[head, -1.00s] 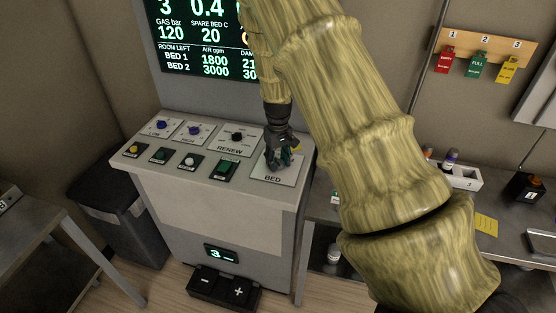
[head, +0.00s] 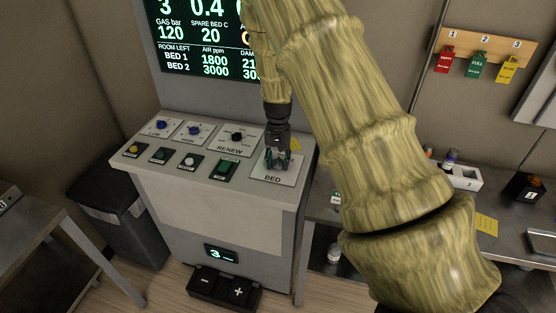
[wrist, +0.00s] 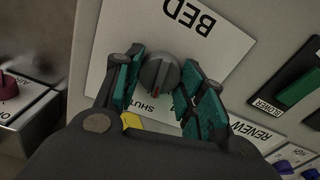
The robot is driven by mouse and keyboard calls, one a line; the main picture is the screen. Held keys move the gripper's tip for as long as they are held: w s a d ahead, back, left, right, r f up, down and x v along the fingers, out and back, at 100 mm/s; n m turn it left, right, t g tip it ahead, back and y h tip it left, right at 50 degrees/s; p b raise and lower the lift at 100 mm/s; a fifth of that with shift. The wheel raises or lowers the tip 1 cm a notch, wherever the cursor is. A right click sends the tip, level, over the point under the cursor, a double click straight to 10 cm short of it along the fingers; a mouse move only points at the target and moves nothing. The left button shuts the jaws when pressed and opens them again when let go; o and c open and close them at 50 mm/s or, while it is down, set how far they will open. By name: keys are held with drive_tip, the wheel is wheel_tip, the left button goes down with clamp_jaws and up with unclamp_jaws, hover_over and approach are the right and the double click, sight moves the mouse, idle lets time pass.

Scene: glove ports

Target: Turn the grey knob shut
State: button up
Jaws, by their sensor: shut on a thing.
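The grey knob (wrist: 159,76) sits on the white BED plate (wrist: 190,42) in the wrist view. Its red mark points down the picture, close to the partly covered word SHUT. My gripper (wrist: 160,86) has its teal finger pads on both sides of the knob, shut on it. In the head view my gripper (head: 277,162) reaches down onto the BED plate (head: 270,178) at the right end of the console top. The knob is hidden behind the fingers there.
The console (head: 220,190) also bears a RENEW knob (head: 237,136), two blue knobs and several buttons, including a green one (head: 226,168). A yellow tag (head: 295,144) is just behind my gripper. A bench with a white rack (head: 466,178) stands to the right.

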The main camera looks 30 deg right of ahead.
sight(278, 160)
drive_tip(key=shift+m, duration=0.8)
drive_tip(key=shift+w, duration=0.1)
drive_tip(key=o, duration=1.1)
drive_tip(key=shift+c, duration=0.2)
wheel_tip(278, 160, up, 12)
